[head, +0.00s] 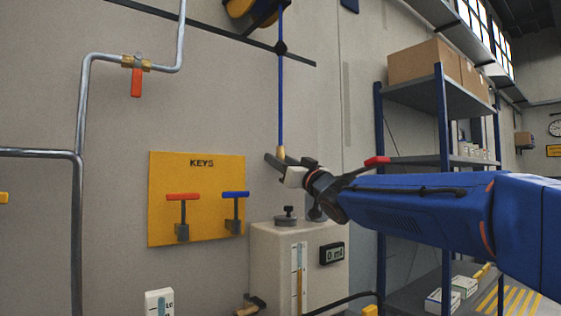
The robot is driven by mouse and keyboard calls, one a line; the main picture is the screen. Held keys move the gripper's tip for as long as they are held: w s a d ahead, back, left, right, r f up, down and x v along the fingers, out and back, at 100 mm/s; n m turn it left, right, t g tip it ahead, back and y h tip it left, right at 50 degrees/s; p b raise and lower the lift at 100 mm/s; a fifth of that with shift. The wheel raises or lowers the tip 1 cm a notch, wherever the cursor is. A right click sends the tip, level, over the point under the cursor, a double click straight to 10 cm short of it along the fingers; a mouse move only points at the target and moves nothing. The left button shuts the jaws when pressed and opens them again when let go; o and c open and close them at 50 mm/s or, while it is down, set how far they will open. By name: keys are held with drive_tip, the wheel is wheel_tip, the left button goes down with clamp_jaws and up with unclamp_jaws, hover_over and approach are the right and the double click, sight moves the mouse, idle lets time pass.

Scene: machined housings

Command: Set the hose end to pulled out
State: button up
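A straight blue hose (281,100) hangs down the wall from a yellow reel (240,8) at the top, which is cut off by the frame edge. A dark ball (281,47) sits on the hose at the dark wall rail. The hose end (281,152) is a small tan tip at the bottom of the hose. My gripper (279,162) comes in from the right, with its dark fingers at the hose end. The tip shows at the fingers, one to each side. I cannot tell whether they press on it or stand slightly apart.
A yellow key board (197,230) with a red and a blue key hangs to the left. Below my gripper stands a beige tank unit (270,255) with a gauge and a display. A blue-posted shelf (440,100) stands behind my arm. A pipe with a red-handled valve (136,80) runs at left.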

drive_tip(key=v, duration=1.7)
drive_tip(key=shift+s+d+f, duration=0.1)
drive_tip(key=shift+s+d, duration=0.05)
drive_tip(key=shift+s, duration=0.05)
